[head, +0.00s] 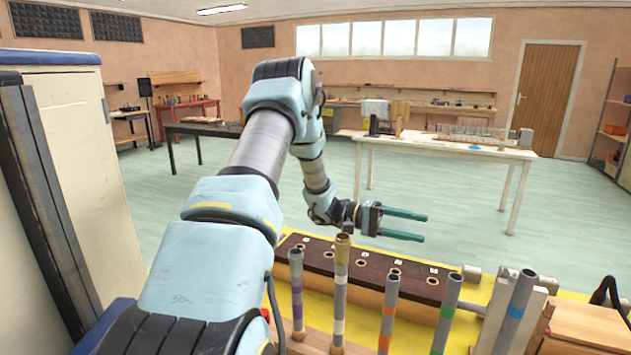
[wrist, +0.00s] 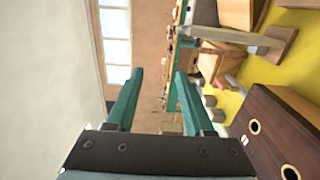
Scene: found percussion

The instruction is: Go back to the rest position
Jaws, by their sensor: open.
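My gripper (head: 424,227) is open and empty, with two green fingers pointing right in the head view. It hangs above the far side of the yellow table, over or just behind a dark wooden block (head: 345,272) with a row of round holes. In the wrist view the gripper (wrist: 158,82) also shows open, with nothing between its fingers. The dark block (wrist: 270,125) shows at the lower right there. My arm reaches forward and bends down to the gripper.
Several upright grey tubes with coloured bands, such as one with orange (head: 340,290), stand in front of the block. The yellow table (head: 322,305) carries wooden boxes. A white cabinet (head: 75,170) stands close on the left.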

